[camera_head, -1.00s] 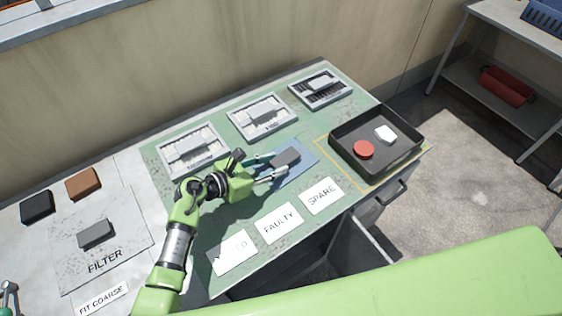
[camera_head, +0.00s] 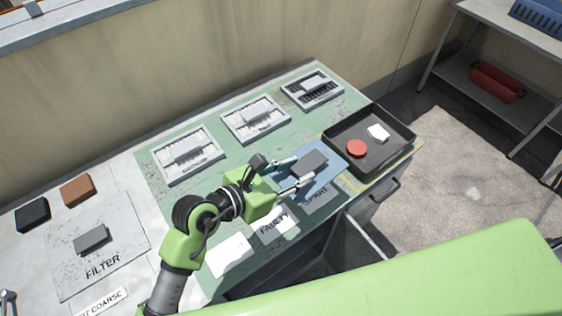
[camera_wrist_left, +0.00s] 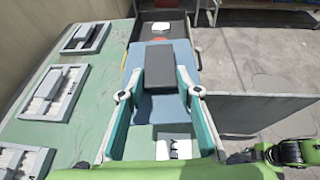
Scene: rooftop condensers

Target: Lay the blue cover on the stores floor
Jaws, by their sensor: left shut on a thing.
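The blue cover (camera_head: 334,153) is a flat blue panel with a dark grey block on top. It also shows in the wrist view (camera_wrist_left: 185,54). My left gripper (camera_head: 302,171) is shut on the grey block, one finger on each side. The cover is held above the right part of the green bench mat, close to the black tray, and its shadow falls over the SPARE label (camera_head: 318,195). Its far edge reaches toward the tray in the wrist view. No spot marked as the stores floor can be read. My right gripper is not seen.
The black tray (camera_head: 405,138) holds a red disc (camera_head: 357,148) and a white piece (camera_head: 378,132). Several framed units stand along the bench's back. A grey panel (camera_head: 362,240) stands out below the bench front.

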